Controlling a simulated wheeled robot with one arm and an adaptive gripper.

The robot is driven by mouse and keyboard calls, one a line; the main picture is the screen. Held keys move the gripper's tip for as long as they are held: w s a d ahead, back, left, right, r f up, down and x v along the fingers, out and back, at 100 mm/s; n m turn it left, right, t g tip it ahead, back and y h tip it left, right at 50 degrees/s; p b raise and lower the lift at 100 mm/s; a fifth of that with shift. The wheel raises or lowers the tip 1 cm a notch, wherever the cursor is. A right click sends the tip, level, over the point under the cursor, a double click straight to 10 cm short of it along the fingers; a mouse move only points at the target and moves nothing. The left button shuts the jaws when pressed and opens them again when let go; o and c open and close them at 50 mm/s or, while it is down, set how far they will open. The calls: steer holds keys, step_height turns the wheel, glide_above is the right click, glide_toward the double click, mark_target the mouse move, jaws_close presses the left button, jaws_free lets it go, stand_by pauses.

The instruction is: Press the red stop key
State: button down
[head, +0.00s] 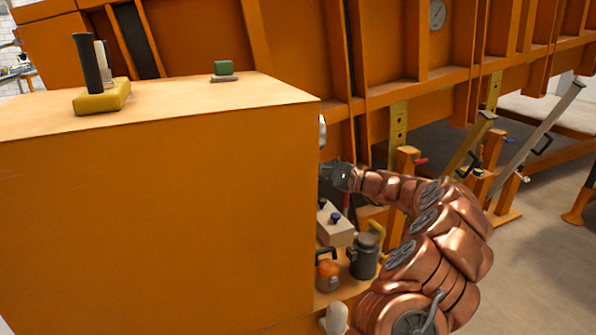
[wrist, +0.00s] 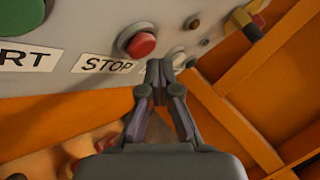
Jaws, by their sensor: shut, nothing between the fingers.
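In the wrist view, the red stop key (wrist: 141,45) is a round red button in a grey collar on a light grey panel (wrist: 85,18). A white label reading STOP (wrist: 108,65) sits just left of and below it. My gripper (wrist: 160,66) is shut and empty, with its fingertips just right of and below the red key in the picture. I cannot tell the gap in depth to the panel. In the head view, my gripper (head: 338,176) is at the right edge of the large orange box, which hides the key and most of the panel.
Other small knobs (wrist: 193,22) and a second label ending in RT (wrist: 25,56) are on the panel. Orange beams (wrist: 240,125) run close on the right. In the head view, a dark canister (head: 364,257) and an orange lamp-like object (head: 328,275) stand below my arm.

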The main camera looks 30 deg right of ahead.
steer(key=shift+a, duration=0.4)
steer(key=shift+w+a, duration=0.1)
steer(key=shift+a, duration=0.4)
stand_by(1.0)
steer(key=shift+d, duration=0.95)
steer(key=shift+p, duration=0.3)
steer(key=shift+s+d+p, duration=0.15)
steer(key=shift+d+p, duration=0.5)
steer(key=shift+d, duration=0.6)
steer(key=shift+s+d+p, duration=0.15)
steer(key=shift+d+p, duration=0.45)
steer(key=shift+d, duration=0.65)
